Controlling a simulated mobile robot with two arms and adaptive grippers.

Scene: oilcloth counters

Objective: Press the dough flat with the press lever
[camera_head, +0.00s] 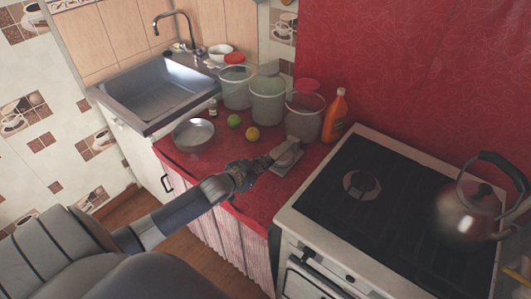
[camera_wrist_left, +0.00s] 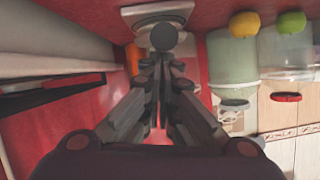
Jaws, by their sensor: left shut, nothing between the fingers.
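The small pale press (camera_head: 287,155) sits on the red counter near the stove, in front of the clear containers. My left gripper (camera_head: 264,164) reaches in from the left with its fingertips at the near side of the press. In the left wrist view the press (camera_wrist_left: 140,14) is at the top, with a dark round knob (camera_wrist_left: 163,38) of its lever just ahead of my fingertips (camera_wrist_left: 160,62). The fingers are shut with nothing between them. I cannot tell whether they touch the knob. I cannot make out the dough. My right gripper is not in view.
Clear containers (camera_head: 268,100) and an orange bottle (camera_head: 335,115) stand behind the press. A metal pan (camera_head: 193,135), a green fruit (camera_head: 234,120) and a yellow fruit (camera_head: 253,133) lie to the left. The stove (camera_head: 345,215) with a kettle (camera_head: 467,215) is to the right.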

